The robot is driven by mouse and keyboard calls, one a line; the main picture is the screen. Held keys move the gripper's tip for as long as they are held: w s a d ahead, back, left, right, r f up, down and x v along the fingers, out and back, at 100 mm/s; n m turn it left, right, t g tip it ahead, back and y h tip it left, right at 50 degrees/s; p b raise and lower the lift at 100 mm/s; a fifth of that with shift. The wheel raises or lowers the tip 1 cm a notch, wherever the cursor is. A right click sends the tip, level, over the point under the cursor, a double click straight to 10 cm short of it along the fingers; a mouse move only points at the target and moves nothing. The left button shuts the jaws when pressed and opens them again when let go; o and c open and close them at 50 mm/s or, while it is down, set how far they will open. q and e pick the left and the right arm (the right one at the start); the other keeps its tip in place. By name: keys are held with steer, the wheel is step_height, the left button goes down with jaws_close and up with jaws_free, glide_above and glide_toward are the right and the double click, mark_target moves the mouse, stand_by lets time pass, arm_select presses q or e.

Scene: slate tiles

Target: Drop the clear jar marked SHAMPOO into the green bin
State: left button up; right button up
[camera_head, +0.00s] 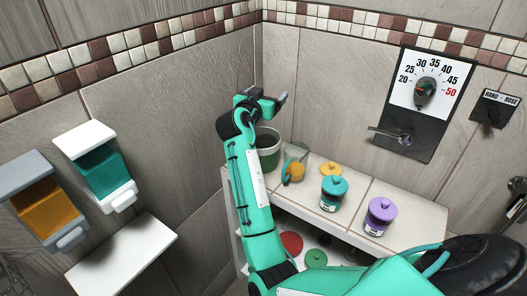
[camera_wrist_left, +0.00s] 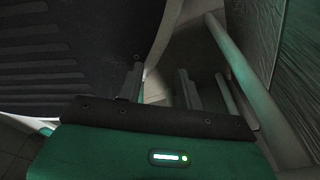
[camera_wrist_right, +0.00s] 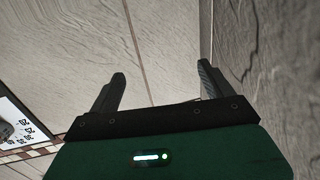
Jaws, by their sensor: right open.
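The green bin (camera_head: 275,158) stands at the back left of the tiled shelf, partly hidden by my right arm. A teal jar (camera_head: 333,196) and a purple jar (camera_head: 380,217) stand lidded on the shelf with small labels. A clear container (camera_head: 301,151) stands beside the bin, with an orange item (camera_head: 295,171) at it. I cannot read SHAMPOO on any of these. My right gripper (camera_head: 272,101) is above the bin, open and empty; its fingers (camera_wrist_right: 160,88) face the wall in the right wrist view. My left gripper (camera_wrist_left: 160,88) has its fingers apart with nothing between them.
An orange lid (camera_head: 330,168) lies on the shelf behind the teal jar. A red lid (camera_head: 291,242) and a green lid (camera_head: 316,258) are on the lower level. Two dispensers (camera_head: 103,170) and a white ledge (camera_head: 120,258) are on the left wall. A dial panel (camera_head: 420,95) is on the right wall.

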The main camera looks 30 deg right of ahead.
arm_select(q)
steer(key=shift+w+a+f+b, duration=0.1)
steer(key=shift+w+a+b, duration=0.3)
steer(key=shift+b, duration=0.05)
arm_select(e)
step_height(320, 180, up, 12)
arm_select(q)
steer(key=shift+d, duration=0.2)
arm_select(e)
steer(key=shift+f, duration=0.1)
